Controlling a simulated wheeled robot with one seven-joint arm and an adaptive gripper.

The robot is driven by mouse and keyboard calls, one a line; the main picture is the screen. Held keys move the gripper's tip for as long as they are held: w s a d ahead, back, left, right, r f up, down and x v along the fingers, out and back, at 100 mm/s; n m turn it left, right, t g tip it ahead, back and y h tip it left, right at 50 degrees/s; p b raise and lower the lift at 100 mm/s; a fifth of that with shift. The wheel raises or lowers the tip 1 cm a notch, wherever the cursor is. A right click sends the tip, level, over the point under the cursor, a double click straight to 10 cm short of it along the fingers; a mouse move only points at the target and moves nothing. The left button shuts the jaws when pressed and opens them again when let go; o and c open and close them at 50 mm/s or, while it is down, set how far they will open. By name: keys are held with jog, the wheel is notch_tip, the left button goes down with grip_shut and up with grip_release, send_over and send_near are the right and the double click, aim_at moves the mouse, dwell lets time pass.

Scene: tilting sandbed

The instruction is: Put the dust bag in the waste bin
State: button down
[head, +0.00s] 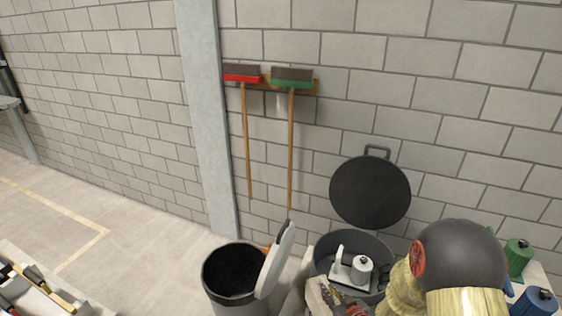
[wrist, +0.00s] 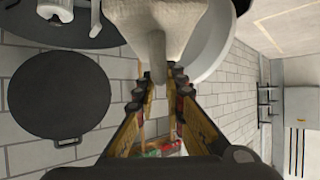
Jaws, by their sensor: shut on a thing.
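My gripper (wrist: 158,88) is shut on the dust bag (wrist: 165,27), a pale grey-beige bag whose narrow end is between the fingertips in the wrist view. In the head view the bag (head: 293,287) shows at the bottom, just right of the waste bin, partly cut off by the frame and partly behind my gripper (head: 324,293). The waste bin (head: 212,291) is a grey round bin with a dark open mouth. Its white lid (head: 277,259) stands raised on the bin's right side, between the mouth and the bag. The bag appears outside the bin.
A grey tub (head: 322,248) right of the bin holds a white and grey fitting (head: 358,268). A round black lid (head: 370,192) is upright by the wall behind. Two brooms (head: 247,130) hang there. Green (head: 518,257) and blue (head: 536,301) containers are at right.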

aim_at(337, 300)
jog(key=s+d+f+m+h+b, duration=0.2)
jog(key=h, duration=0.1)
jog(key=shift+d+f+m+t, duration=0.1)
jog(key=shift+f+m+t, duration=0.25)
jog(key=shift+m+t, duration=0.05)
jog(key=shift+s+d+f+m+h, duration=0.3)
jog(key=shift+s+d+m+h, duration=0.15)
jog(key=shift+s, duration=0.1)
